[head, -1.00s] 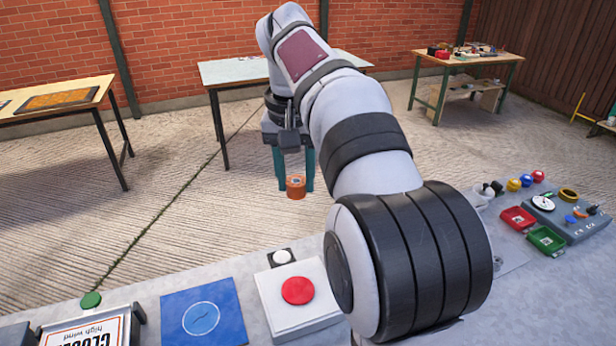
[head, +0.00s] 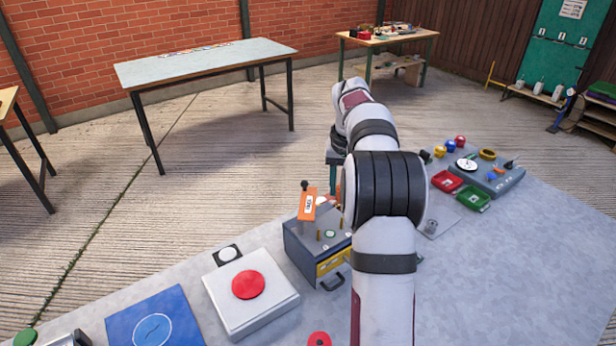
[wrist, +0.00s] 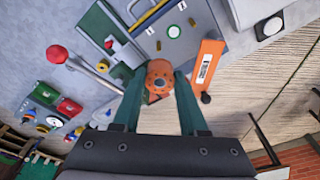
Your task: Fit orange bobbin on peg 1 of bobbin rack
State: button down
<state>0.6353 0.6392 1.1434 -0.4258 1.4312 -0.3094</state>
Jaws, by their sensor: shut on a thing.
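My gripper (wrist: 158,85) is shut on the orange bobbin (wrist: 160,76) in the wrist view, with a teal finger on each side. In the head view my arm hides most of the gripper; a sliver of teal finger shows left of the arm. The bobbin rack (head: 303,246) is a grey box with brass pegs on top, partly behind my arm.
An orange plate with a white label (head: 307,205) and black knob stands up at the rack's left side, close to the bobbin. A red button box (head: 252,300) is left of the rack. Red (head: 446,181) and green (head: 473,198) trays lie to the right.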

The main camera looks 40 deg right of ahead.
jog(key=shift+s+d+f, duration=0.1)
jog(key=shift+d+f, duration=0.15)
jog(key=shift+f, duration=2.25)
jog(key=shift+f, duration=2.4)
dwell(1.8)
jog(key=shift+c, duration=1.8)
grip_release()
jog(key=shift+o, duration=0.3)
jog(key=o, duration=0.3)
